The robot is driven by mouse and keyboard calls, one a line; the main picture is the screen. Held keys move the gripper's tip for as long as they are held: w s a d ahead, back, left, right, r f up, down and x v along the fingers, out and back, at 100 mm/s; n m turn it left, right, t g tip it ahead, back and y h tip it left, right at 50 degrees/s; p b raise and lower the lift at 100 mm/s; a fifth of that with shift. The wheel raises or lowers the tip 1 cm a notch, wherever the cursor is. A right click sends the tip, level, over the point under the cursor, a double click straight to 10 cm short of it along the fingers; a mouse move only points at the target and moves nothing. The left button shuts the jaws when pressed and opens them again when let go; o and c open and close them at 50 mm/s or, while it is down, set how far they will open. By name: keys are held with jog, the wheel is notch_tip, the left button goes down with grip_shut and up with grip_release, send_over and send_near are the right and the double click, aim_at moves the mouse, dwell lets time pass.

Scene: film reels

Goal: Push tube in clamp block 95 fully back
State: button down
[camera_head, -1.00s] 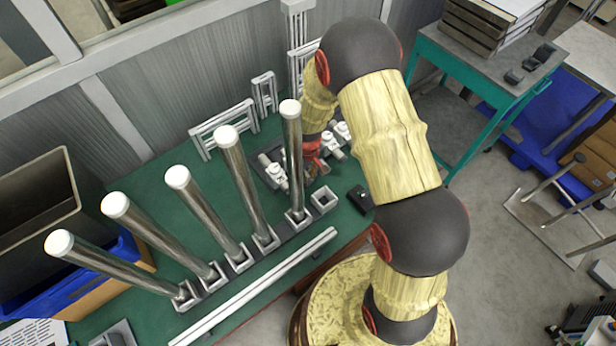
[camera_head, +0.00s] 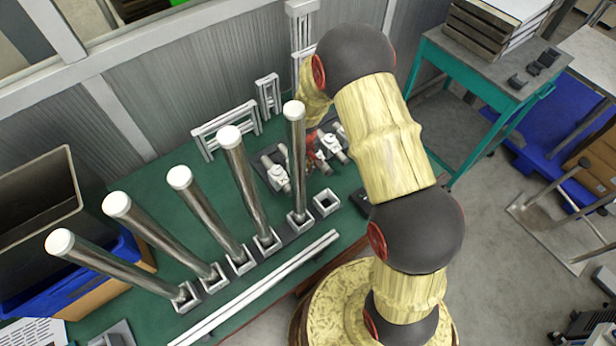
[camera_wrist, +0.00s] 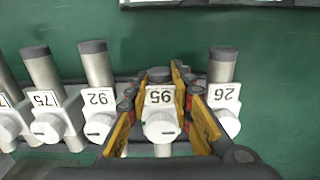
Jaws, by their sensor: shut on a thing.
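Clamp block 95 (camera_wrist: 160,96) is white with a round knob, and its label reads upside down in the wrist view. The tube in it (camera_wrist: 158,74) has a dark cap and sticks out past the block's top edge less than the tubes in blocks 92 (camera_wrist: 97,62) and 26 (camera_wrist: 222,66). My gripper (camera_wrist: 160,72) has one yellow-sided finger on each side of block 95, tips beside the capped tube end. It is shut on the tube, though the contact itself is hard to see. In the head view the red gripper is partly hidden behind a tall post.
Block 75 (camera_wrist: 45,100) and another block stand left of 92, close in the row. In the head view, tall white-capped posts (camera_head: 245,185) stand in square sockets before the clamps. An empty socket (camera_head: 326,203) and a white rail (camera_head: 255,287) lie nearer.

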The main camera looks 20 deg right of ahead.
jog(key=c, duration=1.7)
grip_release()
jog(key=shift+o, duration=0.8)
jog(key=shift+r, duration=0.15)
notch_tip(320, 180, up, 12)
